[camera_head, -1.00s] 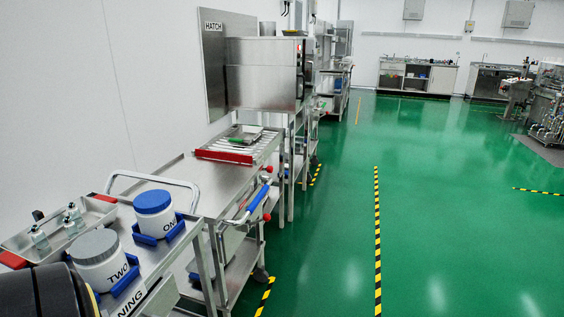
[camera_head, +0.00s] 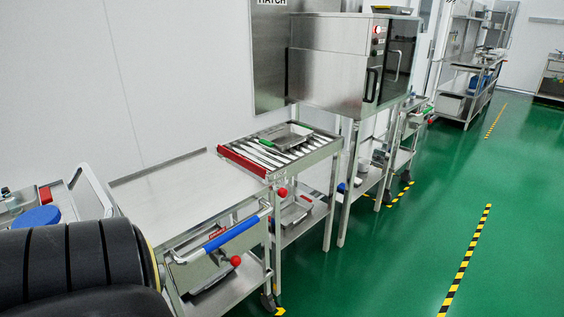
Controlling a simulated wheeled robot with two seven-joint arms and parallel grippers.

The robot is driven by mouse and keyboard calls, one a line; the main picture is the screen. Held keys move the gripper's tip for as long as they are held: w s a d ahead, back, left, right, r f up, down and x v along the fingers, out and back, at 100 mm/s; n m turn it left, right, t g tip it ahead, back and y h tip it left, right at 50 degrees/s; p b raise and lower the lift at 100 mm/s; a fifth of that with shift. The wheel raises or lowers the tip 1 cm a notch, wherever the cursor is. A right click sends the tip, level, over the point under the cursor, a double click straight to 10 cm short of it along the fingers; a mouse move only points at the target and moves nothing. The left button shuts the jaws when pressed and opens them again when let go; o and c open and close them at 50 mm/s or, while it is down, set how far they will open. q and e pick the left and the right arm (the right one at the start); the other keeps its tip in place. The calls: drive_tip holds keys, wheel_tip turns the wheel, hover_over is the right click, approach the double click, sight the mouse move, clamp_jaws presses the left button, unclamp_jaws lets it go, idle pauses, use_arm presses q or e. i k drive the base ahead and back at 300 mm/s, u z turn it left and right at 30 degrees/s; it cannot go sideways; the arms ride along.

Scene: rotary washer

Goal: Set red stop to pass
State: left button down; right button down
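A red stop bar (camera_head: 243,162) stands across the near end of a short roller conveyor (camera_head: 316,150), at the edge of the steel table. A red ball knob (camera_head: 282,192) sits at the conveyor's front corner beside the bar. A second red knob (camera_head: 235,261) is lower, under a blue handle (camera_head: 232,237) on the cart front. A steel tray (camera_head: 285,136) with green on its rim rests on the rollers behind the bar. Neither gripper is in view; only a black ribbed part of mine shows at the lower left.
The steel table (camera_head: 170,200) in front of the conveyor is bare. A steel washer cabinet (camera_head: 328,62) stands beyond the rollers against the wall. A blue-lidded jar (camera_head: 37,217) is at the left, partly hidden. Green floor (camera_head: 400,260) to the right is open, with yellow-black tape lines.

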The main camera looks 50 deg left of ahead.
sight(255, 168)
drive_tip(key=u, duration=0.9)
drive_tip(key=i, duration=1.05)
drive_tip(key=u, duration=1.45)
drive_tip(key=i, duration=0.3)
drive_tip(key=u, duration=0.25)
